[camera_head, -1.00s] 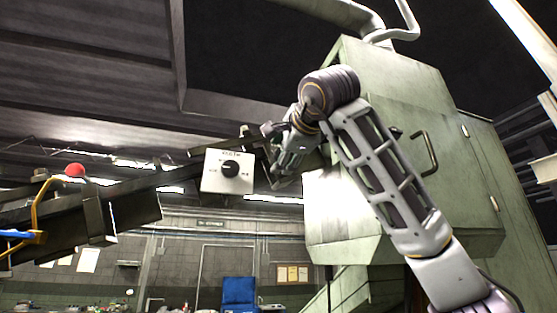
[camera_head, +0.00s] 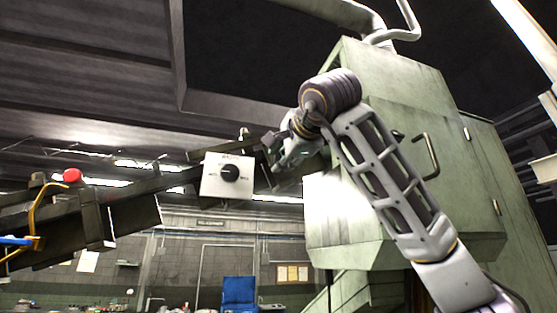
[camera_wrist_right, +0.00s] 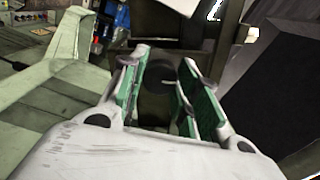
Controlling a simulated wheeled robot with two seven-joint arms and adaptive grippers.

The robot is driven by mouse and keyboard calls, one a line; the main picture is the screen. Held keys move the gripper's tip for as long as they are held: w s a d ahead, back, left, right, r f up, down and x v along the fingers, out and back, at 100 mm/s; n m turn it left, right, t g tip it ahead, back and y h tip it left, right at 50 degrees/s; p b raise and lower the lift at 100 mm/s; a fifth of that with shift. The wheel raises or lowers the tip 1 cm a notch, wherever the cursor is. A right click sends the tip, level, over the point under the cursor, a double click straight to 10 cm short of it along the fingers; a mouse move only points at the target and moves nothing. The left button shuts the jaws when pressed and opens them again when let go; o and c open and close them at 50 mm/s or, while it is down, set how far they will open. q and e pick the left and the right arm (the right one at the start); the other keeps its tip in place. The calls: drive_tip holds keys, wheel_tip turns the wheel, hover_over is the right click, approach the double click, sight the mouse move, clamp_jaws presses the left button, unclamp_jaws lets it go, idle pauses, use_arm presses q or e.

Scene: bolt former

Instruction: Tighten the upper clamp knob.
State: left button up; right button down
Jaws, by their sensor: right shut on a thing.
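My right gripper (camera_head: 272,150) reaches in from the right, beside the white dial panel (camera_head: 213,187) at the end of the dark bar. In the right wrist view its two green-padded fingers (camera_wrist_right: 160,85) are shut on a dark round knob (camera_wrist_right: 158,74), seemingly the upper clamp knob. The knob lies between the fingers, partly in shadow. In the head view the gripper hides the knob. The thread and the clamp behind it cannot be made out. My left gripper is not in view.
A black dial (camera_head: 230,173) is on the white panel, just left of my right gripper. A large green machine cabinet (camera_head: 400,90) with a handle stands behind my right arm. A red ball-ended lever (camera_head: 72,175) and yellow pipe (camera_head: 38,212) are at the left.

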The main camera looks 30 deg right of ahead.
drive_tip(key=shift+n, duration=2.9)
drive_tip(key=c, duration=0.9)
unclamp_jaws()
drive_tip(key=shift+s, duration=0.15)
